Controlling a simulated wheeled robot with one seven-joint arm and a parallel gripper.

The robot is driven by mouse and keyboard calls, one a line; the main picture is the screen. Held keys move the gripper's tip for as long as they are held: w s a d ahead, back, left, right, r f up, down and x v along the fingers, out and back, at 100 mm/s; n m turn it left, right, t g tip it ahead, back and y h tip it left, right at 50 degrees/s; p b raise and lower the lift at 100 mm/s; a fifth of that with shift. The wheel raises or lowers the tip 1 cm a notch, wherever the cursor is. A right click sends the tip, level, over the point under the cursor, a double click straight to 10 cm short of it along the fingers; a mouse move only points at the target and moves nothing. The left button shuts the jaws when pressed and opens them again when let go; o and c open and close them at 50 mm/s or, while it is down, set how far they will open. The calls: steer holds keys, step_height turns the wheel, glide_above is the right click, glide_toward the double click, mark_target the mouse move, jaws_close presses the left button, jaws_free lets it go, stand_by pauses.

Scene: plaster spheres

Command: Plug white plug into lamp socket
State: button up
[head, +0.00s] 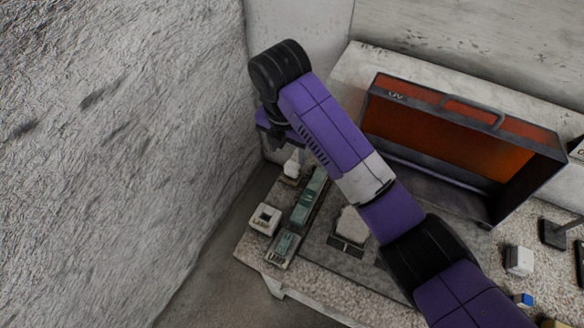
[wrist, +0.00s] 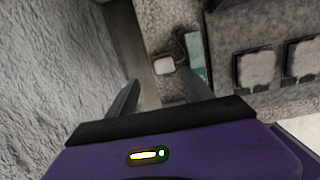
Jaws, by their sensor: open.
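My gripper (wrist: 158,76) is open, its two fingers spread in the wrist view with nothing held between them. In the head view its purple body (head: 270,130) shows beside my arm, and the fingertips are not clear. A small white piece (head: 291,167), probably the white plug, stands just below it on the table's far left. A white block (head: 265,218) with a dark opening and a LAMP label sits at the left edge, apparently the lamp socket. The wrist view shows a pale block (wrist: 164,65) beyond the fingertips; I cannot tell which of the two it is.
A green strip (head: 310,195) and a green LAMP-marked block (head: 285,247) lie right of the white block. A plaster sample (head: 350,228) stands mid-table. An open orange-lined UV case (head: 450,135) stands behind my arm. A rough wall (head: 120,150) rises at left.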

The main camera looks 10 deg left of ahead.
mark_target(292, 165)
steer(key=shift+s+d+f, duration=0.15)
steer(key=shift+d, duration=0.15)
steer(key=shift+f, duration=0.4)
steer(key=f, duration=0.2)
steer(key=f+p, duration=0.1)
steer(key=f, duration=0.1)
steer(key=w+f, duration=0.1)
steer(key=f, duration=0.1)
steer(key=shift+d+f+p, duration=0.2)
steer(key=shift+f+p, duration=0.05)
steer(key=shift+p, duration=0.15)
steer(key=shift+c, duration=0.4)
jaws_close()
